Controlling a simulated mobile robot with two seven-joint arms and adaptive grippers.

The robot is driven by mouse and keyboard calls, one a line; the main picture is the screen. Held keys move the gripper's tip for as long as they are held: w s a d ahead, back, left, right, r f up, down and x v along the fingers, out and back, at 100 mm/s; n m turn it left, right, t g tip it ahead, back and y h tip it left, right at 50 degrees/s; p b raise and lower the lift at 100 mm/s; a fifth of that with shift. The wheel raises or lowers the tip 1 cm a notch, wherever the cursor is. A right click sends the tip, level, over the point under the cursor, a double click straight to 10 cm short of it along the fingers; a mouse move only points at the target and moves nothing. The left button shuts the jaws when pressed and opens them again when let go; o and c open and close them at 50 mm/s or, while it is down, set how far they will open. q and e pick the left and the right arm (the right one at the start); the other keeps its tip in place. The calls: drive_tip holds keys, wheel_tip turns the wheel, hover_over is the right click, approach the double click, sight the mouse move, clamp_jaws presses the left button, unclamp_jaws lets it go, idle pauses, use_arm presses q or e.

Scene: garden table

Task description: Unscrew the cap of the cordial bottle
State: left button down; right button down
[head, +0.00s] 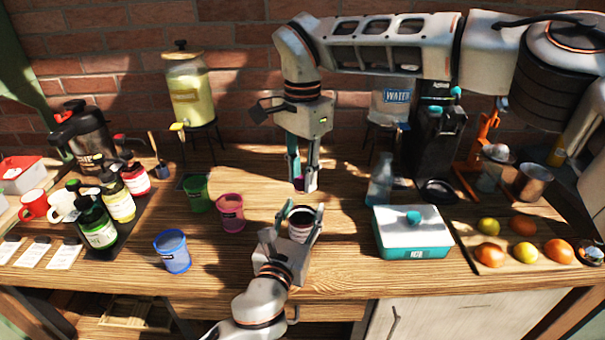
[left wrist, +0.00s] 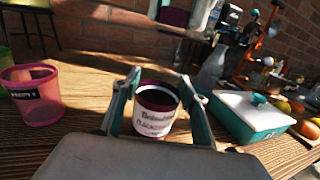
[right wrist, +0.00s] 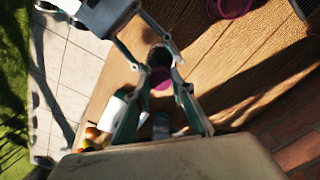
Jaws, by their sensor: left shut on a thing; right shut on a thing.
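The cordial bottle (head: 300,228) looks like a short dark vessel with a white label, upright at the front middle of the table. In the left wrist view the bottle (left wrist: 154,121) shows a dark round top with no cap on it. My left gripper (head: 297,217) is shut around the bottle from the front. My right gripper (head: 302,186) points down above and behind it, shut on a purple cap (head: 298,184). The cap (right wrist: 159,78) also shows between the fingers in the right wrist view. Cap and bottle look apart. The fingers hide part of both.
Pink (head: 230,212), green (head: 197,193) and blue (head: 172,251) cups stand to the left. A teal box with a white lid (head: 412,236) and a clear bottle (head: 380,180) stand to the right. A fruit board (head: 470,238) lies further right. Dark bottles stand far left.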

sight(302, 180)
drive_tip(key=shift+r, duration=0.2)
idle(0.3)
drive_tip(key=shift+r, duration=0.95)
drive_tip(key=shift+r, duration=2)
use_arm(q)
drive_tip(key=c, duration=1.1)
unclamp_jaws()
drive_tip(key=shift+o, duration=0.2)
